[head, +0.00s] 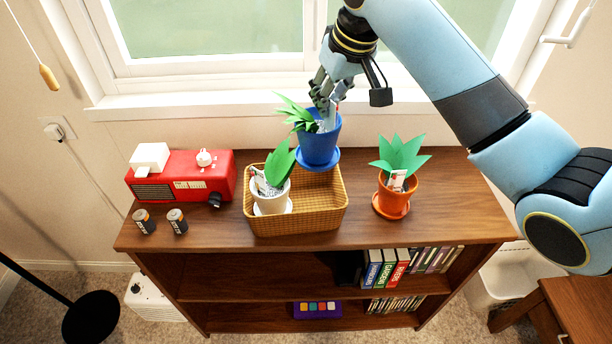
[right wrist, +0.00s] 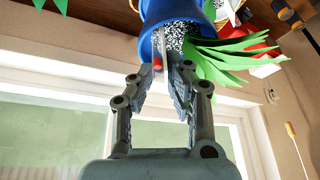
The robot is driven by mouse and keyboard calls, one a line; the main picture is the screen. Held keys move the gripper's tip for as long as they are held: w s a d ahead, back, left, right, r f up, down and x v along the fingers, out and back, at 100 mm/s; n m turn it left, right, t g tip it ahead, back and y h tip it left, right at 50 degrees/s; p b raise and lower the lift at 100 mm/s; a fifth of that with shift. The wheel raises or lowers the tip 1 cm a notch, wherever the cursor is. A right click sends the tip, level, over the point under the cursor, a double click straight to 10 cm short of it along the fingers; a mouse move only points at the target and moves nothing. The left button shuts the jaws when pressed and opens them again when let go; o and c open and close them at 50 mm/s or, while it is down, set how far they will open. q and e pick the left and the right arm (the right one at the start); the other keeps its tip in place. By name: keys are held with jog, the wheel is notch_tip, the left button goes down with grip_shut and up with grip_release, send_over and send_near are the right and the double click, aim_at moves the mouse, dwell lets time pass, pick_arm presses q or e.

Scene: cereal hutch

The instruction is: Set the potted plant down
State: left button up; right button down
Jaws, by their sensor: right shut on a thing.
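A blue potted plant (head: 319,144) with green leaves hangs from my right gripper (head: 322,98), over the back right part of a wicker basket (head: 322,220). A blue saucer is under the pot. A white potted plant (head: 270,194) stands in the basket's left part. An orange potted plant (head: 392,198) stands on the shelf top to the right. My left gripper is not in view.
The wooden shelf (head: 450,215) has free room right of the orange pot. A red radio-like box (head: 180,178) and two batteries (head: 177,221) are at the left. A window (head: 215,30) is behind. Books (head: 386,268) fill part of the lower shelf.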

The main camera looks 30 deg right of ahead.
aim_at(327, 126)
jog(key=f, duration=0.5)
jog(key=shift+s, duration=0.2)
notch_tip(327, 126, down, 5)
jog(key=shift+w+f+p, duration=0.15)
jog(key=shift+p, duration=0.2)
jog(key=shift+f, duration=0.3)
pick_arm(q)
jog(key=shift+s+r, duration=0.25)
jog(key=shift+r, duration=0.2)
pick_arm(e)
notch_tip(327, 126, down, 4)
jog(key=shift+f, duration=0.15)
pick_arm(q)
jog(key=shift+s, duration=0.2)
pick_arm(e)
jog(key=c, duration=1.4)
grip_release()
jog(key=shift+f, duration=0.1)
jog(key=shift+o, duration=0.2)
